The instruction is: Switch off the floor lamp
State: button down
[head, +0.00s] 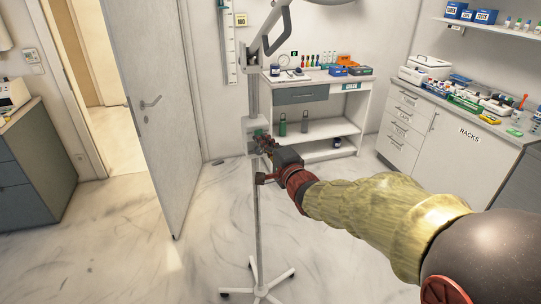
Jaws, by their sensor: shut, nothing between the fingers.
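The floor lamp (258,232) stands upright in the middle of the head view. It has a thin pole and a white star-shaped base (260,291) on castors. Its white upper arm and grey handle (279,35) lead up out of the picture, so the lamp head is mostly cut off. A pale box (250,124) sits on the pole at mid height, with a small green patch beside my fingers. My gripper (261,140) is shut and empty at this box, partly covering it. I cannot tell whether it touches the box. No switch is clearly visible.
An open door (150,120) stands to the left. Behind the lamp is a white shelf unit (352,110) with bottles and boxes. A counter (450,120) with lab items runs along the right. The floor around the lamp base is clear.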

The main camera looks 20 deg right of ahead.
aim_at(250, 131)
jog(key=shift+w+a+b, duration=0.2)
jog(key=shift+w+b, duration=0.1)
jog(key=shift+w, duration=1.05)
jog(key=shift+w+a+r+p, duration=0.15)
jog(key=shift+w+a+p, duration=0.2)
jog(key=shift+p, duration=0.2)
jog(key=shift+a+r+p, duration=0.15)
jog(key=shift+p, duration=0.3)
jog(key=shift+a, duration=0.1)
